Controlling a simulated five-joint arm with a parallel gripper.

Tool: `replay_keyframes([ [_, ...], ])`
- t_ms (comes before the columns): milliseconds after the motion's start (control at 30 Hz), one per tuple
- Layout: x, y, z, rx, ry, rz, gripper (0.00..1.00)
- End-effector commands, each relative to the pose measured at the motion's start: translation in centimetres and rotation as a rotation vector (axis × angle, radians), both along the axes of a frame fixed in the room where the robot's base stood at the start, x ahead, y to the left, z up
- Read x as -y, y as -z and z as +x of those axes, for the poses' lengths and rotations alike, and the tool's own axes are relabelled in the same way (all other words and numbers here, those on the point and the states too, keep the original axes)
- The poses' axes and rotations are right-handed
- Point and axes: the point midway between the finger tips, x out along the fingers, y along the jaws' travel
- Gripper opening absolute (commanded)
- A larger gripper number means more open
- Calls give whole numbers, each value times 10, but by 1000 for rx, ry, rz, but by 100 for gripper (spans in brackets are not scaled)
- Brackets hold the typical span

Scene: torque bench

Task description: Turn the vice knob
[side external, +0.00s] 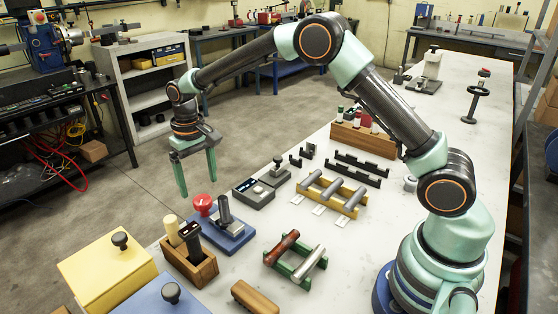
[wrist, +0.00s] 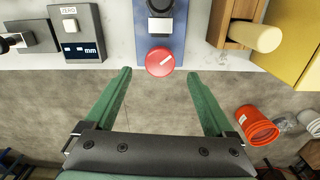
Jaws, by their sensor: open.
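The vice knob is a round red knob (side external: 203,204) on the end of a blue-based vice (side external: 232,236) at the bench's far-left edge. In the wrist view the red knob (wrist: 160,61) carries a white line tilted up to the right. My gripper (side external: 197,184) is open and empty, its two green fingers pointing down beside and above the knob, near the bench edge. In the wrist view the open fingers (wrist: 159,73) lie left and right of the knob, with a gap on each side. Neither finger appears to touch it.
A wooden holder (side external: 203,272) with handles and a yellow box (side external: 95,278) stand close to the vice. A grey gauge (side external: 256,194) with a display sits on its other side. An orange bucket (wrist: 257,126) is on the floor below. Open floor lies past the bench edge.

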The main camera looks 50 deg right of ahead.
Motion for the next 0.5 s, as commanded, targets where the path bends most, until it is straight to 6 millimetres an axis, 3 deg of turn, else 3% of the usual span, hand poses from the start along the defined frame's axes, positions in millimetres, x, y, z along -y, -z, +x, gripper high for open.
replay_keyframes([
  [200, 0, 36, -1, -2, 0, -1, 89],
  [500, 0, 54, 0, 0, 0, 0, 89],
])
